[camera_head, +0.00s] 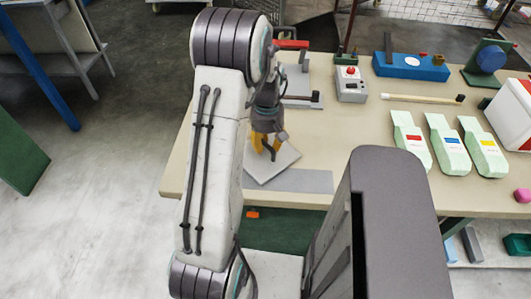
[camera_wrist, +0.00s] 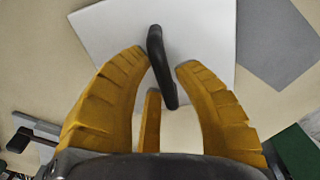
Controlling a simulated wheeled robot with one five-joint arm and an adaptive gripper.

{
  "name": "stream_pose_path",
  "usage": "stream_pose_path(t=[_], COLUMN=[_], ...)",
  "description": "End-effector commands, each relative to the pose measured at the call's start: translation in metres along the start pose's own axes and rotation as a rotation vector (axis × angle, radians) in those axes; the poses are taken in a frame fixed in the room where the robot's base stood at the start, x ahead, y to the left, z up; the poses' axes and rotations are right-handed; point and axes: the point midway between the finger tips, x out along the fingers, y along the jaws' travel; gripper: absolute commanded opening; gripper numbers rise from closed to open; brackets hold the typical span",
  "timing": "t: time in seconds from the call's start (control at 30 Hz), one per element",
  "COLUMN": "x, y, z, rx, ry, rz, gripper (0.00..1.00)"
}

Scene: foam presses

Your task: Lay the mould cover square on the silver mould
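The mould cover (camera_wrist: 207,35) is a pale square plate with a black bar handle (camera_wrist: 158,48). In the head view the cover (camera_head: 283,163) lies turned at an angle to the table edge, partly hidden by my arm. My gripper (camera_wrist: 163,60) is over the cover, its yellow fingers on either side of the handle. A gap shows between the right finger and the handle; the left fingertip is very close to it. In the head view my gripper (camera_head: 266,142) is at the handle. I cannot tell for sure which thing is the silver mould.
A flat grey rectangle (camera_head: 305,181) lies beside the cover near the table's front edge. Behind stand a grey press-like fixture (camera_head: 298,82), a grey box with a red button (camera_head: 350,85) and a blue block (camera_head: 410,67).

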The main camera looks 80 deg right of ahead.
Motion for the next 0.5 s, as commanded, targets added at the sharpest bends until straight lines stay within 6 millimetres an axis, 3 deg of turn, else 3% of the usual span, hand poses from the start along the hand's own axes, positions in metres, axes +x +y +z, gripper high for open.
stream_pose_path(t=[0.3,0.5], x=[-0.0002,-0.0010], y=[0.0001,0.0005], z=[-0.0001,-0.0004], rx=[0.000,0.000], ry=[0.000,0.001], rz=[0.000,0.002], gripper=[0.00,0.00])
